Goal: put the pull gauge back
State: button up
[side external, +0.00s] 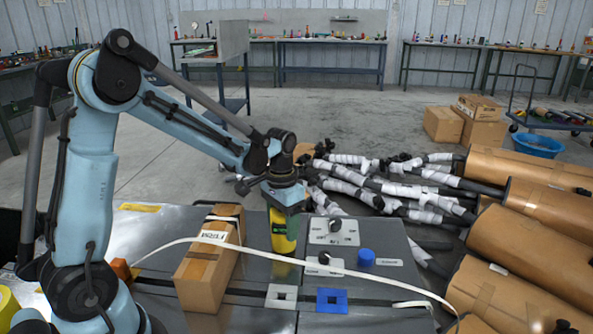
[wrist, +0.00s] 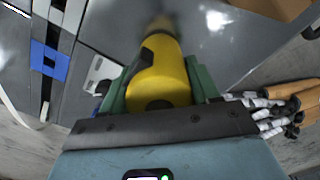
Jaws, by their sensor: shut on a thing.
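The yellow pull gauge (wrist: 160,70) with dark markings is between the green fingers of my gripper (wrist: 158,84) in the wrist view. My gripper (side external: 285,212) is shut on it. In the side view the pull gauge (side external: 283,240) hangs roughly upright below my gripper, between the cardboard box and the dark control panel. Its lower end is close to the metal bench surface; I cannot tell whether it touches.
A taped cardboard box (side external: 207,262) stands left of the gauge, with a white strap across it. The control panel (side external: 385,240) with knobs and a blue button (side external: 366,257) is on the right. A yellow patch (side external: 140,207) lies on the bench. Wrapped pipes (side external: 400,188) lie behind.

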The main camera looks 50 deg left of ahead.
jog(key=shift+f, duration=0.35)
jog(key=o, duration=1.2)
jog(key=shift+f, duration=0.15)
jog(key=shift+o, duration=0.2)
